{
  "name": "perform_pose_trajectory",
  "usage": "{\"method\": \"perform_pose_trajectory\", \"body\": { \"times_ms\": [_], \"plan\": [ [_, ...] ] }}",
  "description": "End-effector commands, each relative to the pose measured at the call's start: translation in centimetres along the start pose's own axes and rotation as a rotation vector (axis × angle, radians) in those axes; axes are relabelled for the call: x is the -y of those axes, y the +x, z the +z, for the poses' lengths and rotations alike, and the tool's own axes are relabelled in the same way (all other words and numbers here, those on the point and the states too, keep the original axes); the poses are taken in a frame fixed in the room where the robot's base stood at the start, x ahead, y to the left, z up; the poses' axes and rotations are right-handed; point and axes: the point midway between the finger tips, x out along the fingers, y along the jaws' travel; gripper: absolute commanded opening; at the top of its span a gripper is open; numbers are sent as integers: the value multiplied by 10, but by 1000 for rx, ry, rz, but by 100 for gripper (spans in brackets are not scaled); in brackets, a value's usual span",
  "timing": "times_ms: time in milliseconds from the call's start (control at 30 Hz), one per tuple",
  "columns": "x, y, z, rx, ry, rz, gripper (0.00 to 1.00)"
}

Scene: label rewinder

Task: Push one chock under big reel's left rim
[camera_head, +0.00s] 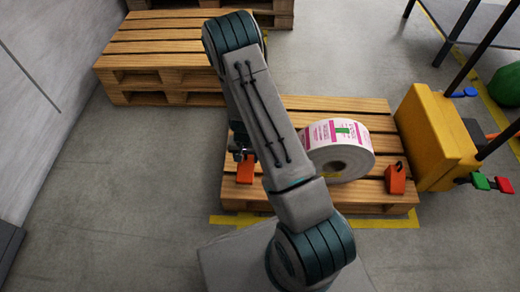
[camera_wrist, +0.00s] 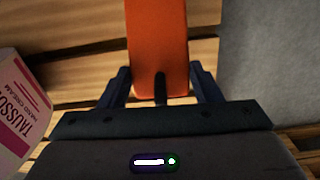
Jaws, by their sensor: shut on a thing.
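In the wrist view my gripper (camera_wrist: 161,92) is shut on this chock (camera_wrist: 157,45), a finger on each side. Whether the chock touches the boards is unclear. A second orange chock (camera_head: 396,177) sits on the pallet right of the reel.
The pallet (camera_head: 320,200) has bare slats in front of the reel. A yellow pallet truck or cart (camera_head: 432,140) stands close at its right. Stacked pallets (camera_head: 160,55) stand at the back left. The floor left of the pallet is clear.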

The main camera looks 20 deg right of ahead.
Motion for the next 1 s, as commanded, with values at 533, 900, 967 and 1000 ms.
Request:
{"method": "perform_pose_trajectory", "body": {
  "times_ms": [533,900,967,1000],
  "plan": [
    [7,40,4,-1,0,0,25],
    [6,44,4,-1,0,0,69],
    [6,44,4,-1,0,0,80],
    [6,44,4,0,0,0,80]
  ]
}}
